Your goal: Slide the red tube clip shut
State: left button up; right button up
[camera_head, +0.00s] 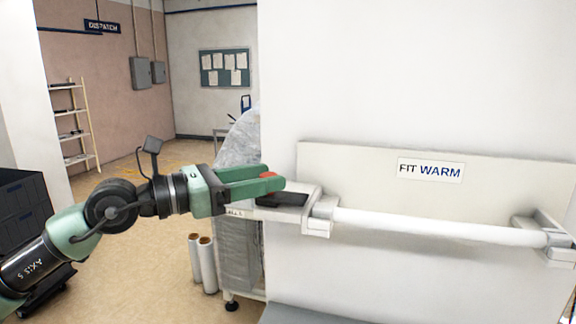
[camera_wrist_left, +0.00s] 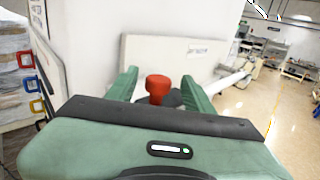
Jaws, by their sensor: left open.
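A white tube (camera_head: 430,226) runs level along a pale panel marked "FIT WARM" (camera_head: 385,176), held by a grey bracket at each end. A red knob (camera_wrist_left: 158,86), which seems to be the red clip's, stands above a dark part at the left end bracket (camera_head: 318,214). My left gripper (camera_head: 277,182) is open, with one green finger on each side of the red knob. In the head view only a bit of red (camera_head: 267,175) shows between the fingers. I cannot tell whether the fingers touch it, and the clip's lower part is hidden. My right gripper is not in view.
A dark flat block (camera_head: 282,200) lies on the ledge just below my left fingers. Red (camera_wrist_left: 26,59), blue and yellow frames hang on the left in the wrist view. White rolls (camera_head: 203,264) stand on the floor, beside a wrapped stack (camera_head: 240,140).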

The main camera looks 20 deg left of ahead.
aim_at(276, 174)
pick_arm(q)
jog(key=p+x, duration=0.2)
jog(key=x, duration=0.2)
jog(key=shift+w+d+r, duration=0.1)
jog(key=shift+w+d, duration=0.05)
jog(key=shift+w, duration=0.05)
jog(key=shift+w+d, duration=0.15)
jog(key=shift+a, duration=0.2)
jog(key=shift+c, duration=0.3)
jog(key=c, duration=1)
grip_shut()
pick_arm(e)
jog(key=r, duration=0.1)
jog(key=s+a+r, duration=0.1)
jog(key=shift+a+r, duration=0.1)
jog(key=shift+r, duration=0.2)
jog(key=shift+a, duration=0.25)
